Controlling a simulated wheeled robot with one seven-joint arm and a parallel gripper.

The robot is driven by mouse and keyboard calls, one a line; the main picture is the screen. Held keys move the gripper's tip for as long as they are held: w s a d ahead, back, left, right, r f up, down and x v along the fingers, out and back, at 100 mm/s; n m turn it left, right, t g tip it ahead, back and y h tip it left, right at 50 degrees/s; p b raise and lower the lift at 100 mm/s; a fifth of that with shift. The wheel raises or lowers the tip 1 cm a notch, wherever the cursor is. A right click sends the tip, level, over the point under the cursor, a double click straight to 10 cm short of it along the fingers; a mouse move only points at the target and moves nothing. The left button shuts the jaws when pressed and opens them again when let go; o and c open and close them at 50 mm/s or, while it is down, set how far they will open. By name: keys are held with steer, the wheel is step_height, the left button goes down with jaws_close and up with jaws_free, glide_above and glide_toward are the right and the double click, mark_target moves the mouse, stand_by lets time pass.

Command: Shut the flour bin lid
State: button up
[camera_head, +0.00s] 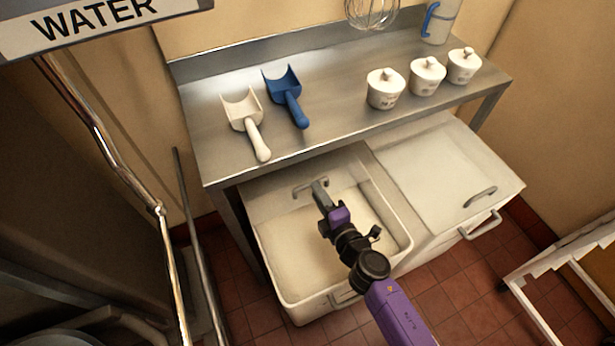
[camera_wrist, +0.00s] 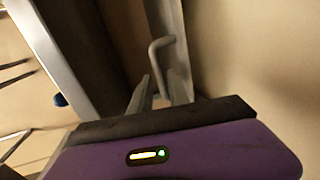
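The left flour bin (camera_head: 290,293) is open, with pale flour (camera_head: 290,250) showing inside. Its lid (camera_head: 265,195) is at the back of the bin, partly under the steel table. The lid's grey bar handle (camera_head: 300,190) also shows in the wrist view (camera_wrist: 157,52). My gripper (camera_head: 318,186) is over the open bin, right at this handle. In the wrist view my gripper (camera_wrist: 160,82) has its two fingers apart, and part of the handle shows between and just past their tips. I cannot tell whether a finger touches it.
A second bin with its lid (camera_head: 435,165) shut stands to the right. The steel table (camera_head: 330,115) above holds a white scoop (camera_head: 245,115), a blue scoop (camera_head: 287,95) and three white jars (camera_head: 427,77). A white rack (camera_head: 560,265) stands at the right.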

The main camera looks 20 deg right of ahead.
mark_target(308, 177)
steer(key=w, duration=0.3)
steer(key=w+f+b, duration=0.1)
steer(key=w, duration=0.3)
steer(key=shift+w+f, duration=0.2)
steer(key=shift+w, duration=0.05)
jaws_close()
